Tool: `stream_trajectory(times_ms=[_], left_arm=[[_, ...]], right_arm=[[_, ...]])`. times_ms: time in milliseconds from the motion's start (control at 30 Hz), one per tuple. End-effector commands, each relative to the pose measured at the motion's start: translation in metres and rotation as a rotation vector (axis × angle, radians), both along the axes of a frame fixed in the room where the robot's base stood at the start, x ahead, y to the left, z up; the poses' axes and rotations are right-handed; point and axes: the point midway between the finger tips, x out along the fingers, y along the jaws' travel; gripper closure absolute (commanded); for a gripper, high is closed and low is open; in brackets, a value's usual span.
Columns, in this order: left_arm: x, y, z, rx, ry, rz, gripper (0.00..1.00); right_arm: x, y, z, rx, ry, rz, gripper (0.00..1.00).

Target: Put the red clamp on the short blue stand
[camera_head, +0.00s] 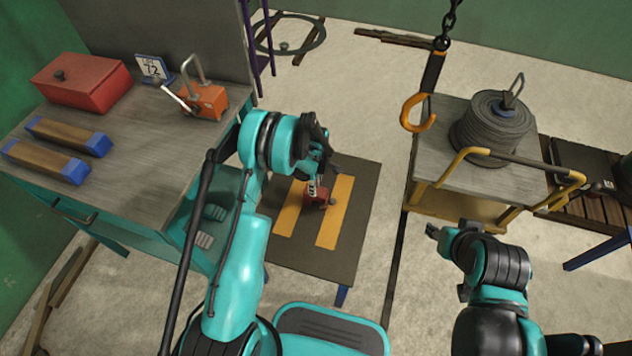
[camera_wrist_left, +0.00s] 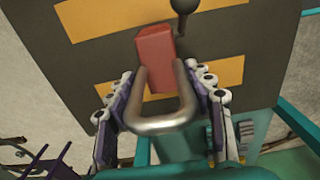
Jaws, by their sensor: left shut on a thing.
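The red clamp (camera_head: 316,196) is a small red block with a U-shaped metal handle and a dark knob. My left gripper (camera_head: 322,172) is over the short blue stand (camera_head: 345,235), whose dark top has yellow stripes. In the left wrist view the fingers (camera_wrist_left: 165,118) are on both sides of the metal handle, shut on it, and the red block (camera_wrist_left: 154,55) lies over the stand top (camera_wrist_left: 115,60) between the stripes. I cannot tell whether the block touches the top. My right gripper (camera_head: 445,235) is away from the stand, beside the yellow cart; its jaw state is unclear.
A workbench (camera_head: 130,140) at left holds a red box (camera_head: 82,82), an orange clamp (camera_head: 205,102), a number sign (camera_head: 153,68) and blue-ended bars (camera_head: 68,137). A yellow cart (camera_head: 480,175) at right carries a cable coil (camera_head: 492,125). An orange hook (camera_head: 418,112) hangs on a chain.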

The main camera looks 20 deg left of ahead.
Motion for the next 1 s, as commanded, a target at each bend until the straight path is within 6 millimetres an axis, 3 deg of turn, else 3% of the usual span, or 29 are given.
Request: stream_trajectory(times_ms=[233,267,333,733,1000], left_arm=[[0.0,0.0,0.0,0.0,0.0,0.0,1.0],[0.0,0.0,-0.001,0.0,0.0,0.0,0.45],[0.0,0.0,-0.001,0.0,0.0,0.0,0.27],[0.0,0.0,0.005,0.0,0.0,0.0,0.27],[0.0,0.0,0.06,0.0,0.0,0.0,0.27]], right_arm=[[0.0,0.0,0.002,0.0,0.0,0.0,0.6],[0.0,0.0,0.001,0.0,0.0,0.0,0.6],[0.0,0.0,0.001,0.0,0.0,0.0,0.6],[0.0,0.0,0.003,0.0,0.0,0.0,0.6],[0.0,0.0,0.026,0.0,0.0,0.0,0.6]])
